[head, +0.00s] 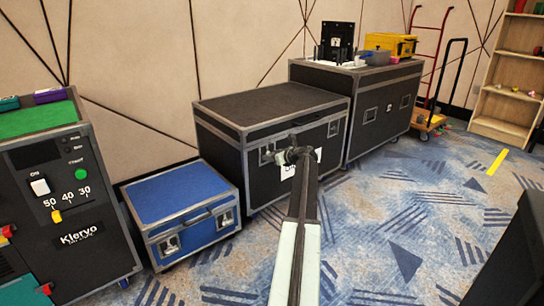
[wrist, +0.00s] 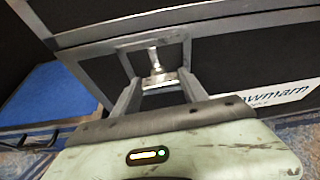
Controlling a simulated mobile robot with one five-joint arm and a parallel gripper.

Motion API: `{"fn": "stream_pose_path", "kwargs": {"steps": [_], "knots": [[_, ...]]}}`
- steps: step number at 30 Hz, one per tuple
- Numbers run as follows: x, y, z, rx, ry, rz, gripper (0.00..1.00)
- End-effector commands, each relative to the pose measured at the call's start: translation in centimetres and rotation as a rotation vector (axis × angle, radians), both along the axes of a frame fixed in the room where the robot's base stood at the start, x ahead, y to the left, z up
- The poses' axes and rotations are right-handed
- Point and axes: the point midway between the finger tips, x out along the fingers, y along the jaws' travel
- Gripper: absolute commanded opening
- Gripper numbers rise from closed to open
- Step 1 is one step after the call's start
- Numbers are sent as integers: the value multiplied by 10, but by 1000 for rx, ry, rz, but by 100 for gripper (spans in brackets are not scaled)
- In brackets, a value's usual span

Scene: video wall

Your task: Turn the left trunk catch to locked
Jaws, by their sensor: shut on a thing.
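The black trunk (head: 230,150) with grey metal edges stands in the middle of the head view. Its left catch (head: 266,154) is a metal plate on the front face, partly covered by my gripper (head: 293,156). In the wrist view, the catch (wrist: 154,57) sits in a recessed metal frame, with a small metal turning piece pointing toward me. My gripper (wrist: 160,80) is shut on that piece, one finger on each side. The trunk's right catch (head: 333,129) shows clear of my arm. The exact turn of the left catch is hard to tell.
A blue case (head: 180,192) stands close on the left, beside a black cabinet with a green top (head: 40,119). Another black trunk (head: 380,112) stands to the right, carrying a yellow box (head: 391,43). A red hand truck (head: 432,60) is behind. Carpet in front is open.

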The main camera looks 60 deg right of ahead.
Motion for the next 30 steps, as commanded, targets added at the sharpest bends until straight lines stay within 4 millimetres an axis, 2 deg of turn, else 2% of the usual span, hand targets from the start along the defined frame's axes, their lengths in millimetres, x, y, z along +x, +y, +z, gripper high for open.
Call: {"fn": "stream_pose_path", "kwargs": {"steps": [7,21,22,24,30], "knots": [[2,0,0,62,-21,2,10],[2,0,0,76,-25,3,10],[2,1,0,76,-25,3,56],[1,0,0,76,-25,2,73],[0,0,0,74,-25,0,73]]}}
